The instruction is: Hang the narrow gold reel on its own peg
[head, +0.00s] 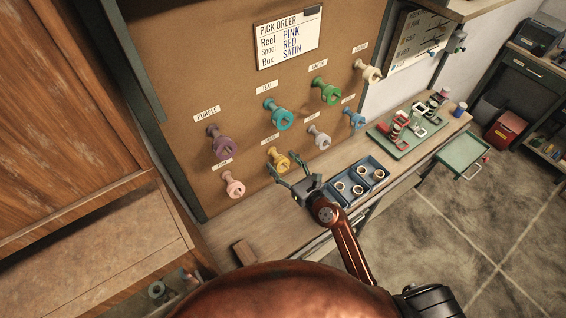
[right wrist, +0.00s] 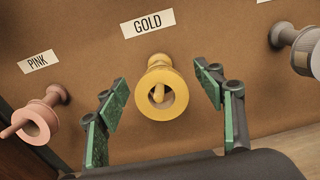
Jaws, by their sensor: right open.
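The gold reel (head: 279,161) hangs on a peg on the brown board, below a label. In the right wrist view the same gold reel (right wrist: 161,103) sits under the GOLD label (right wrist: 148,22), and a gold peg end shows through its hole. My right gripper (head: 287,168) is open in front of the board. In the right wrist view its green-padded fingers (right wrist: 163,85) stand apart to the left and right of the reel, with nothing held between them. My left gripper is not in view.
A pink reel (right wrist: 33,124) hangs to the left and a grey one (right wrist: 306,50) to the right. Purple, teal, green, blue and cream reels hang nearby. A blue tray (head: 357,181) with several rings and a green tray (head: 401,146) stand on the bench below.

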